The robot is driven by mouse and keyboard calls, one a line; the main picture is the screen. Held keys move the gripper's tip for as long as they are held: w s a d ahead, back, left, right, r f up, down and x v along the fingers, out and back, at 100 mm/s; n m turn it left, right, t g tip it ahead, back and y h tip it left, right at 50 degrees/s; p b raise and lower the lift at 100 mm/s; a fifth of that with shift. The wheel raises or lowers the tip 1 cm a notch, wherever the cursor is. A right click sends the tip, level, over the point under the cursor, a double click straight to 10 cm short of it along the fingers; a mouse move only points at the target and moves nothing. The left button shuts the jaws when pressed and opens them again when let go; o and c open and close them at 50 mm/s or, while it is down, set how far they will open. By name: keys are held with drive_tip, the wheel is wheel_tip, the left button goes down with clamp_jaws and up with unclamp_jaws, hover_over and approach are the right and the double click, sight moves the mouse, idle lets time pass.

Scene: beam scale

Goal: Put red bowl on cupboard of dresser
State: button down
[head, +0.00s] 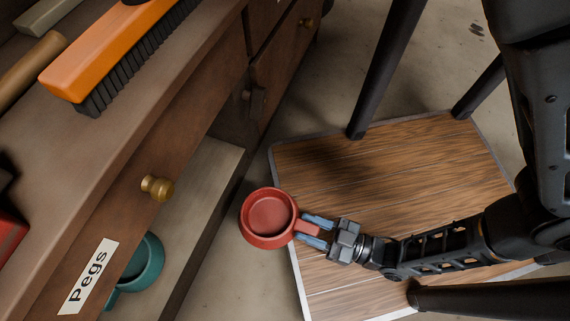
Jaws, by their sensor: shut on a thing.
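The red bowl (270,214) is a small round dish with a short handle on its right side. My gripper (312,230) is shut on that handle and holds the bowl out over the gap between the dresser and a wooden board. The dresser (165,110) fills the left, with a grey-brown top, a brass knob and a label reading "Pegs". Below its drawer is an open cupboard with a pale shelf (200,190). The bowl is to the right of this shelf, apart from it. Part of the cupboard's inside is hidden by the drawer front.
A teal bowl (150,262) sits in the open cupboard, partly hidden. An orange brush (105,50) lies on the dresser top, with a red object (10,235) at the left edge. Dark legs (385,70) stand around the wooden board (400,165). The shelf's upper part is bare.

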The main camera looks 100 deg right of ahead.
drive_tip(key=p+x, duration=0.3)
drive_tip(key=x, duration=2.6)
drive_tip(key=shift+s+d, duration=0.1)
drive_tip(key=shift+f+b, duration=0.75)
drive_tip(key=shift+f, duration=0.2)
drive_tip(key=shift+f+b, duration=0.95)
drive_tip(key=shift+b, duration=0.05)
drive_tip(key=c, duration=0.6)
unclamp_jaws()
drive_tip(key=shift+f, duration=0.1)
drive_tip(key=p+v, duration=0.1)
drive_tip(key=v, duration=0.6)
drive_tip(key=shift+s+a, duration=0.2)
drive_tip(key=shift+s, duration=0.05)
